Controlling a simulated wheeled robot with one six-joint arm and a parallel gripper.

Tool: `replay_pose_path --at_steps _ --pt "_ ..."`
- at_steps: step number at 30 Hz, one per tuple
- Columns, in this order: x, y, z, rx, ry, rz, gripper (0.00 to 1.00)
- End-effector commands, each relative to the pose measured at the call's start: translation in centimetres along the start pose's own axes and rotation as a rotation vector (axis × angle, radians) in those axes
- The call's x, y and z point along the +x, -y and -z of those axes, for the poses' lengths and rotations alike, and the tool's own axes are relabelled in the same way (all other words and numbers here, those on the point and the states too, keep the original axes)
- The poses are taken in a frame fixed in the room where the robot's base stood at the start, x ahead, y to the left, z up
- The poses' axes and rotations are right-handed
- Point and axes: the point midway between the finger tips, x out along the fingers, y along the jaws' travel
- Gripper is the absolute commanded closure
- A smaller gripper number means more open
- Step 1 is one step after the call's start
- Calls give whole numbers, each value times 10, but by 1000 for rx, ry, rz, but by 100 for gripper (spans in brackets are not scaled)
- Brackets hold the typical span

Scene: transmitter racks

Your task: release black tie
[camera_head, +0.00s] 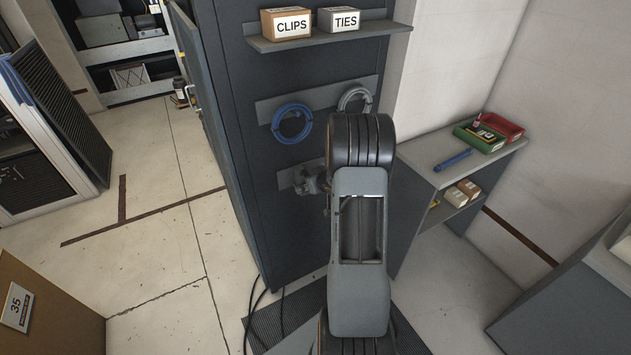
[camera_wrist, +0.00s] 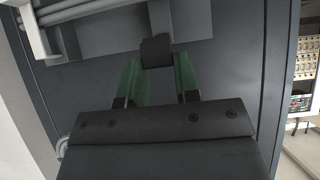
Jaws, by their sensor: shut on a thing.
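A small black piece, which looks like the black tie (camera_wrist: 156,50), sits between the green fingers of my gripper (camera_wrist: 157,64) in the wrist view. My gripper is shut on it, in front of a dark cabinet panel (camera_wrist: 235,60). A grey plate (camera_wrist: 125,40) is just behind the black piece; I cannot tell whether they touch. In the head view my arm hides the black tie and most of the gripper.
Grey cables (camera_wrist: 90,10) run close by at the upper left of the wrist view. In the head view a blue coil (camera_head: 292,123) and a grey coil (camera_head: 357,97) hang on the cabinet. Boxes marked CLIPS (camera_head: 286,23) and TIES (camera_head: 340,19) stand on the shelf above.

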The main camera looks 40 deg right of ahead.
Motion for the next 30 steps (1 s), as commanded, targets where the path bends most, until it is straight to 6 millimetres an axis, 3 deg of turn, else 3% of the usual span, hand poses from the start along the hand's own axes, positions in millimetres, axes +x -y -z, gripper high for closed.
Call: replay_pose_path --at_steps 1,17,18,26,30 --pt "0 0 9 -4 -17 2 100" --pt "0 0 10 -4 -17 2 100" --pt "0 0 10 -4 -17 2 69" --pt "0 -2 6 0 -9 -2 45" --pt "0 -3 5 1 -7 -3 45"
